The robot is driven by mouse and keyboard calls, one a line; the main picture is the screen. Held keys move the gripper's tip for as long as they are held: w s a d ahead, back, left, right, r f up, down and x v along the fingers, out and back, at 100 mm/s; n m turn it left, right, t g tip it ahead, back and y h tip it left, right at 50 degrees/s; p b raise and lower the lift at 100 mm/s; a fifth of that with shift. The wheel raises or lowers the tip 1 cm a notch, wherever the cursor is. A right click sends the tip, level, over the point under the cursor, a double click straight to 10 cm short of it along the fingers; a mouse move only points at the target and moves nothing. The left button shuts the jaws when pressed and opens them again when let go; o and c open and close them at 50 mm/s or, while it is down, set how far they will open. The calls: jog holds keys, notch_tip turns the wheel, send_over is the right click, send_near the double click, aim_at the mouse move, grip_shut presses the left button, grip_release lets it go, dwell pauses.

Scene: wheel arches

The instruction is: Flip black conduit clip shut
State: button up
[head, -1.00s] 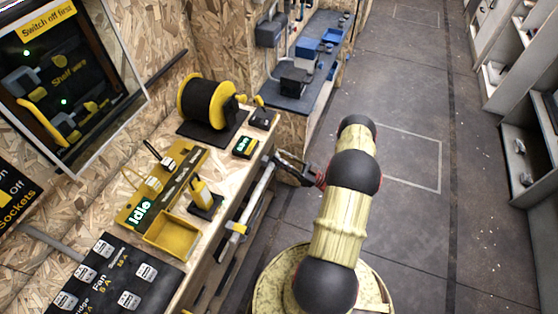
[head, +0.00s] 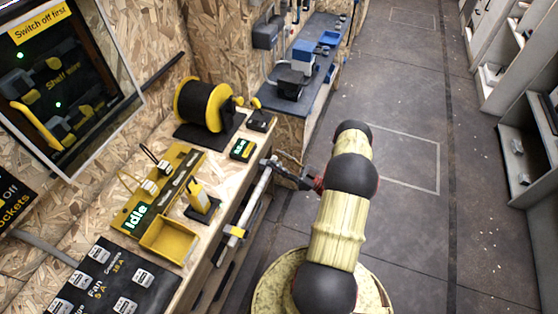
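My gripper (head: 272,164) is at the front edge of the workbench, at the far end of a pale grey conduit (head: 250,203) that runs along this edge. The gripper is small, dark and seen from behind and above. Its fingertips overlap the conduit's end in the picture, and I cannot tell whether they touch it. I cannot tell whether its fingers are open or shut. I cannot make out the black conduit clip apart from the dark gripper parts there, so whether it is open or shut does not show.
The workbench holds a yellow cable reel (head: 205,103), a yellow tray (head: 169,240) and a panel reading "Idle" (head: 137,217). A blue-topped device (head: 302,52) stands on the dark far bench (head: 282,103). Open floor (head: 410,220) lies right of my arm; shelves (head: 533,150) line the right side.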

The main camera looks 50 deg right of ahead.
notch_tip(320, 180, up, 10)
dwell(0.8)
dwell(0.6)
